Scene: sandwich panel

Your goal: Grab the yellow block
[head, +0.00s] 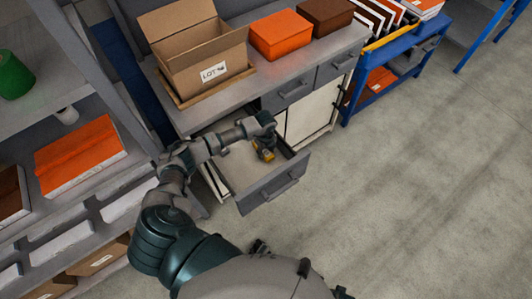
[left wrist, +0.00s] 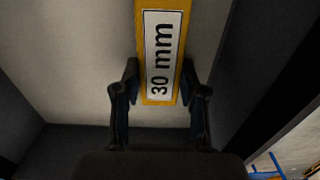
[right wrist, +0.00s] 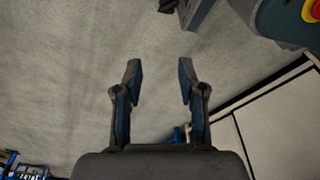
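The yellow block (head: 265,154) lies in the open drawer (head: 272,196) of the grey cabinet. In the left wrist view the yellow block (left wrist: 163,50) shows a white label reading "30 mm". My left gripper (head: 262,141) reaches into the drawer from above, at the block. In the left wrist view my left gripper (left wrist: 160,78) is open, with one finger along each side of the block's near end. I cannot tell whether the fingers touch it. My right gripper (right wrist: 159,75) is open and empty, with the concrete floor behind it.
The cabinet top holds a cardboard box (head: 195,62), an orange box (head: 281,35) and a brown box (head: 325,14). The drawer walls stand close around my left gripper. A grey shelf (head: 45,105) is at the left. The floor (head: 415,190) at the right is clear.

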